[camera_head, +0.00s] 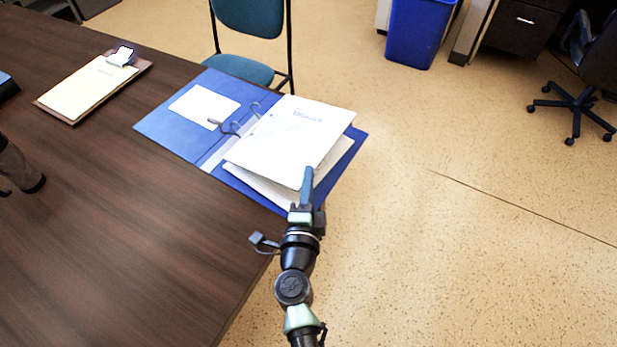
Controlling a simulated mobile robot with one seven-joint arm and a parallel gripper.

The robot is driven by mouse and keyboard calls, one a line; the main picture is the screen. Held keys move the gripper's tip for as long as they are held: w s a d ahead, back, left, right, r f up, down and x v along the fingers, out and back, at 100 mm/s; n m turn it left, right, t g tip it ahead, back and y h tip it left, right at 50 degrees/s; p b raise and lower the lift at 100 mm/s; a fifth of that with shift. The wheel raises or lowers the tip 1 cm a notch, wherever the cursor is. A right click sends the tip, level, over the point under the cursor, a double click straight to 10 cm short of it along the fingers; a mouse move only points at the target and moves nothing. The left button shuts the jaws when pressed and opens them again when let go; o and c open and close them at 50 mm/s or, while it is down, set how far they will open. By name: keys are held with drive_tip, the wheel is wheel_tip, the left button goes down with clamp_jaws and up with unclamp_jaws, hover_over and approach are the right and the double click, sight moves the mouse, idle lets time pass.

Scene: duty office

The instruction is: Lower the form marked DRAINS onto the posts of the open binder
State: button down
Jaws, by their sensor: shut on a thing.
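The open blue binder (157,134) lies on the dark table near its right corner. Its curved metal posts (232,127) stand at the spine. My gripper (307,180) is shut on the near edge of a white form (290,133). The form is tilted above the paper stack (262,184) in the binder's right side, with its left edge close to the posts. Print shows near the form's upper right, too small to read. I cannot tell whether its holes line up with the posts, or whether it touches them.
A clipboard with cream paper (90,87) lies at the table's upper left. A dark cylindrical object (18,168) is at the left edge. A teal chair (246,68) stands behind the table. Open floor lies to the right, with a blue bin (417,35) farther back.

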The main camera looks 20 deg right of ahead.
drive_tip(key=shift+f+b, duration=0.85)
drive_tip(key=shift+f, duration=0.1)
idle(0.7)
drive_tip(key=c, duration=0.9)
unclamp_jaws()
drive_tip(key=shift+c, duration=0.2)
drive_tip(key=shift+f, duration=0.1)
